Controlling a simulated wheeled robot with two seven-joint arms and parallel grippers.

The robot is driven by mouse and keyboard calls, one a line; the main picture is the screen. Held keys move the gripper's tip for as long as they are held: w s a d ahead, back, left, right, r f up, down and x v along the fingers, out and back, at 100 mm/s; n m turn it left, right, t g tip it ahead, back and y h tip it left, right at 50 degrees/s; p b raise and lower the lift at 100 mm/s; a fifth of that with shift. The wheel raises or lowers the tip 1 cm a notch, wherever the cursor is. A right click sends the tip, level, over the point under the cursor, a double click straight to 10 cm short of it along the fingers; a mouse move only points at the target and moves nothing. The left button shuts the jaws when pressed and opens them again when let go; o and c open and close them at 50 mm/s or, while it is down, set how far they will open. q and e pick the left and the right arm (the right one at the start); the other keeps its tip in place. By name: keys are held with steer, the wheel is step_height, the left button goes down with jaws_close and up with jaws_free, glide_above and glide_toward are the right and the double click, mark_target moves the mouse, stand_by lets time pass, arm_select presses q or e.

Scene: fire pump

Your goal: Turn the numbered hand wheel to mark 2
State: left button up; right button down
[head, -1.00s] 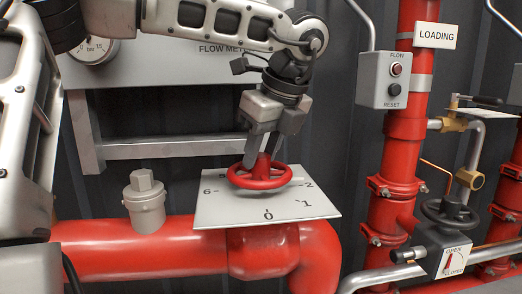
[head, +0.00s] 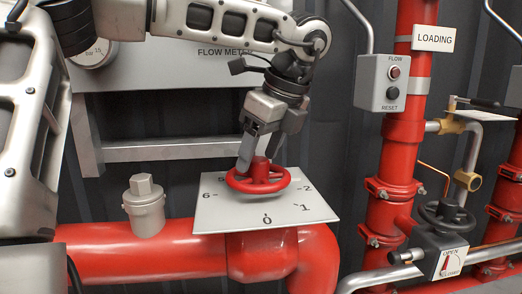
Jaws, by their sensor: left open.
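The red hand wheel (head: 257,187) sits flat above a tilted white plate (head: 240,215). The plate carries marks; 0 is at the front, 1 and 2 run up the right side, and 6 and 5 are on the left. I see no clear pointer on the wheel. My left gripper (head: 259,162) comes down from above at the wheel's hub, its fingers open at the hub's back and left side. The fingers hide part of the hub and the far rim, so I cannot tell whether they touch it. My right gripper is not in view.
A red pipe (head: 130,250) runs below the plate, with a grey capped fitting (head: 144,208) to the left. On the right are a FLOW/RESET box (head: 395,84), red vertical pipes and a black valve wheel (head: 446,215). The flow meter panel (head: 160,70) is behind my arm.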

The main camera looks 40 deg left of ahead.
mark_target(261, 159)
arm_select(q)
step_height(261, 159, up, 6)
steer(key=p, duration=0.4)
steer(key=shift+r+p, duration=0.25)
steer(key=shift+p, duration=0.1)
steer(key=shift+f, duration=0.1)
